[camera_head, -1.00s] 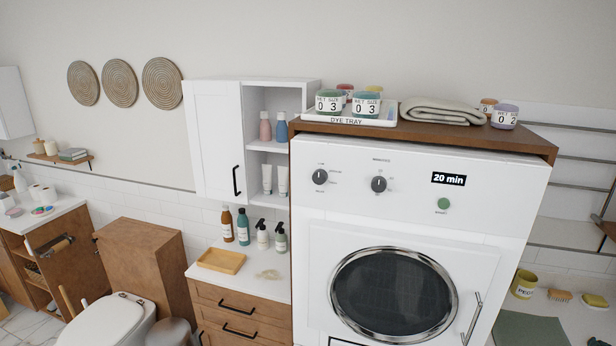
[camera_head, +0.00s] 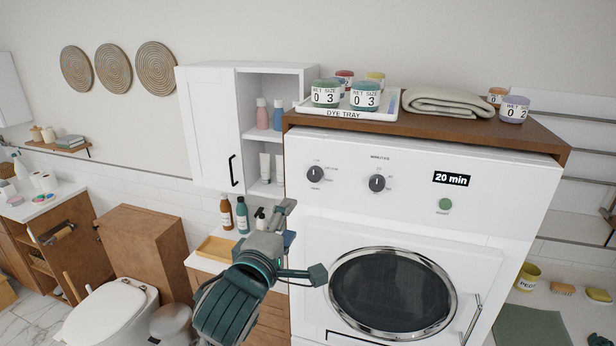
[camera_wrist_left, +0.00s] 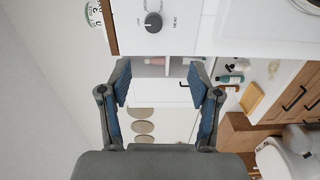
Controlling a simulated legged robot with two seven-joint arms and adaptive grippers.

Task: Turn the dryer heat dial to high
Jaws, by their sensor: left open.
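The dryer (camera_head: 420,230) is a white machine with a control panel along its top. The heat dial (camera_head: 315,174) is the dark round knob at the panel's left. It also shows near the top of the left wrist view (camera_wrist_left: 153,22), with the word HEAT beside it. Its pointer is too small to read surely. My left gripper (camera_head: 302,240) is open and empty, below the heat dial, in front of the dryer's left edge. In the left wrist view its two fingers (camera_wrist_left: 160,75) are spread apart, with the dial beyond them. My right gripper is not in view.
A minutes dial (camera_head: 377,183), a display (camera_head: 451,179) reading 20 min and a green button (camera_head: 445,205) share the panel. A dye tray (camera_head: 390,114) with jars and a folded towel (camera_head: 446,102) lie on the dryer's wooden top. Bottles (camera_head: 243,215) stand on the counter at left.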

